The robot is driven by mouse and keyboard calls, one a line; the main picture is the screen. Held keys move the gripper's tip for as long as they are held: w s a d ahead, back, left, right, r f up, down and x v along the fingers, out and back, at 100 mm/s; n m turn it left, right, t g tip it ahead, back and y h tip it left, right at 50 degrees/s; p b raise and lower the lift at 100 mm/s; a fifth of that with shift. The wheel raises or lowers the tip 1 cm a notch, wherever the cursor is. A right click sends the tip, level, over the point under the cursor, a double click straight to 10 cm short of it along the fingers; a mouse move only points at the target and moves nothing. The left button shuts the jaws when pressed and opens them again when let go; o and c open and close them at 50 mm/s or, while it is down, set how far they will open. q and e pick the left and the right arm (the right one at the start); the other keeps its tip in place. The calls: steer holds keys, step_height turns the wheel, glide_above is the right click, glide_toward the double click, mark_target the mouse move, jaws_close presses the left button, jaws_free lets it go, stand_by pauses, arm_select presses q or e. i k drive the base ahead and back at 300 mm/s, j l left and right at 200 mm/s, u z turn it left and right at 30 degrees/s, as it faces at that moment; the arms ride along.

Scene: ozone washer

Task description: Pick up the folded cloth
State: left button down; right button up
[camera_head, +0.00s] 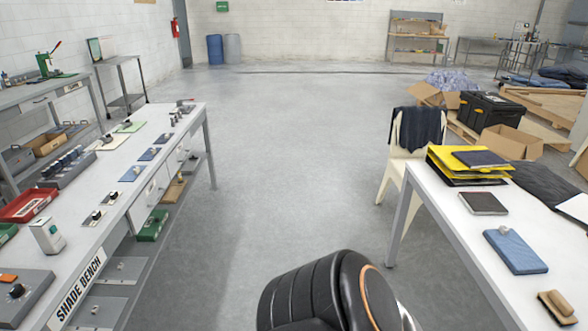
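Several flat, cloth-like pieces are in view, and I cannot tell which one the task means. A blue folded cloth (517,253) lies flat on the right white table with a small grey object on it. A dark folded piece (480,158) lies on a yellow stack (448,160) at that table's far end. A dark cloth (421,128) hangs over a pale chair. Small blue pieces, one of them a blue square (132,174), lie on the left bench. Neither of my grippers is in view.
The left bench (98,240), marked "SHADE BENCH", carries a red tray (28,205) and small parts. The right table (470,243) also holds a dark square pad (483,203). The pale chair (396,168) stands at its far end. Grey floor (290,150) between them is clear.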

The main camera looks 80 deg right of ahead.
mark_target(518, 256)
steer(key=z, duration=4.1)
steer(key=i+j+z, duration=0.1)
steer(key=i+j, duration=0.15)
steer(key=i+j+z, duration=0.15)
steer(key=j, duration=0.35)
steer(key=i+j+z, duration=0.1)
steer(key=i+j, duration=0.15)
steer(key=i+j+z, duration=0.1)
steer(key=j, duration=0.45)
steer(key=i+j+z, duration=0.1)
steer(key=i+j, duration=0.2)
steer(key=i+j+z, duration=0.15)
steer(key=j, duration=0.4)
steer(key=i+j+z, duration=0.1)
steer(key=j, duration=0.35)
steer(key=i+j+z, duration=0.1)
steer(key=j, duration=0.4)
